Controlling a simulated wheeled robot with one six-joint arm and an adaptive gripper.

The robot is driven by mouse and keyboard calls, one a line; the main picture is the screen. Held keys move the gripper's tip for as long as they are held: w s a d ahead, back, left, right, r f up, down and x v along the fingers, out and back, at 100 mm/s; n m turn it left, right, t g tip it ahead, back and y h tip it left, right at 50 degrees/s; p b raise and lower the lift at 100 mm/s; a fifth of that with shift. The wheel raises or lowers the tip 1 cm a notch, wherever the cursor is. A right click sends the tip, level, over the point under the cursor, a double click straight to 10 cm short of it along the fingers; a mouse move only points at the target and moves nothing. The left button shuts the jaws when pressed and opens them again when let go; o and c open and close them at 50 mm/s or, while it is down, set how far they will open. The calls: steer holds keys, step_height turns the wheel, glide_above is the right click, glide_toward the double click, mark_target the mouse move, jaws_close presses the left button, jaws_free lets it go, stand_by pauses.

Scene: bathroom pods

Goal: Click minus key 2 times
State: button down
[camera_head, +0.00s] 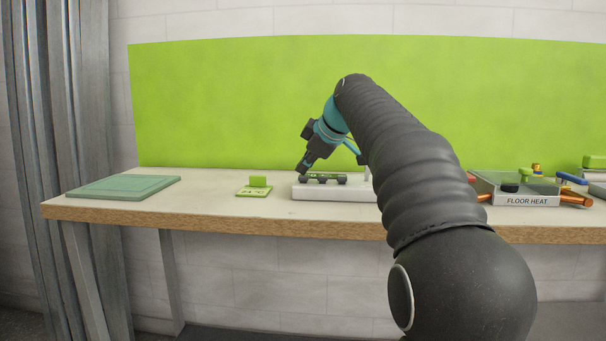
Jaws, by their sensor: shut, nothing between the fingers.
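My gripper (302,170) is shut and empty. It points down and left, with its tip at the left end of a dark green and black part (326,177) on a white block (312,191) on the bench. I cannot tell whether the tip touches that part or is just above or behind it. The minus key cannot be made out at this size. A small green card (254,191) with blurred pale marks and an upright green tab lies left of the white block.
The bench (215,205) has a flat green panel (123,187) at its left. A box labelled FLOOR HEAT (528,201) with copper pipes and valves stands at the right. A green board (230,100) rises behind. My arm hides part of the bench right of the white block.

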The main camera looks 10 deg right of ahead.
mark_target(305, 176)
steer(key=shift+r+p, duration=0.45)
steer(key=shift+r, duration=0.25)
step_height(305, 176, up, 5)
steer(key=p, duration=0.5)
stand_by(1.7)
